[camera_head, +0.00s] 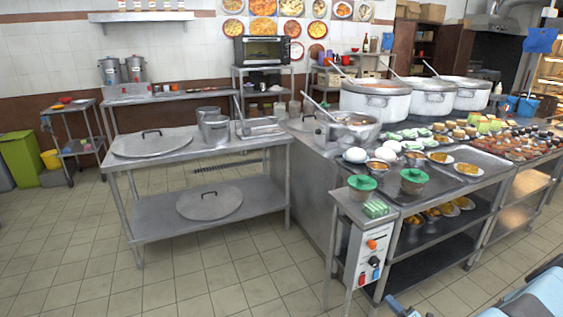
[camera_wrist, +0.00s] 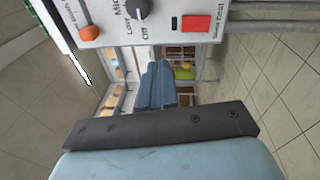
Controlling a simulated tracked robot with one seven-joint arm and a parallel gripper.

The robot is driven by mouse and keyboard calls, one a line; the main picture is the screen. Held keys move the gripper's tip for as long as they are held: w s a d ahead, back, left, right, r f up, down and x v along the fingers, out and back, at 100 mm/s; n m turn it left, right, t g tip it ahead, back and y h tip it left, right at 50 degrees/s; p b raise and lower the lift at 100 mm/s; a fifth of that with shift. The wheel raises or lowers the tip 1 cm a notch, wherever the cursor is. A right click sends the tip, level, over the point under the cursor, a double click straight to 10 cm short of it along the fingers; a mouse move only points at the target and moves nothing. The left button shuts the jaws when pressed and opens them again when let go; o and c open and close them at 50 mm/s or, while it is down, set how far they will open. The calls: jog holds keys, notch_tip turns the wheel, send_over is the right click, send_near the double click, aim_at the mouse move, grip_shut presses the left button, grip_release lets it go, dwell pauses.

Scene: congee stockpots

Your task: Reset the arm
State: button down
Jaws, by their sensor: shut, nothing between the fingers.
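My gripper (camera_wrist: 156,70) shows in the wrist view as blue-grey fingers closed together in front of a dark mounting bar, with nothing between them. A white control panel (camera_head: 352,262) stands on the front of the metal stand in the head view. It also fills the top of the wrist view (camera_wrist: 165,32), with an orange knob (camera_wrist: 90,33), a dark knob (camera_wrist: 139,10) and a red switch (camera_wrist: 195,23). The fingers are beside the panel's edge in that view; I see no clear contact. A light-blue part of my arm shows at the head view's lower right.
The serving counter (camera_head: 466,187) holds food trays, bowls and large stockpots (camera_head: 375,103). Two green-lidded pots (camera_head: 362,183) stand near the panel. A steel table (camera_head: 190,150) with flat lids is on the left. The tiled floor (camera_head: 200,275) in front is clear.

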jog(key=a+r+n+g+y, duration=0.1)
jog(key=a+r+n+g, duration=0.4)
jog(key=r+n, duration=0.65)
jog(key=a+r+n+g, duration=0.4)
jog(key=r+n+g, duration=0.3)
jog(key=r, duration=0.8)
jog(key=a+r+n+g+y, duration=0.1)
jog(key=a+r+n+g, duration=0.35)
jog(key=r+n, duration=0.7)
jog(key=s+a+r+n+t+h, duration=0.1)
jog(key=s+a+r+n+h, duration=0.1)
jog(key=s+r+n, duration=0.4)
jog(key=s+a+r+n+t+h, duration=0.2)
jog(key=s+r+n+h, duration=0.3)
jog(key=s+r, duration=0.4)
jog(key=s+a+r+n+t+h, duration=0.2)
jog(key=s+r+n, duration=0.4)
jog(key=r, duration=0.6)
jog(key=shift+s+a+n+h, duration=0.3)
jog(key=shift+s+a+h, duration=0.4)
jog(key=shift+s+a, duration=0.5)
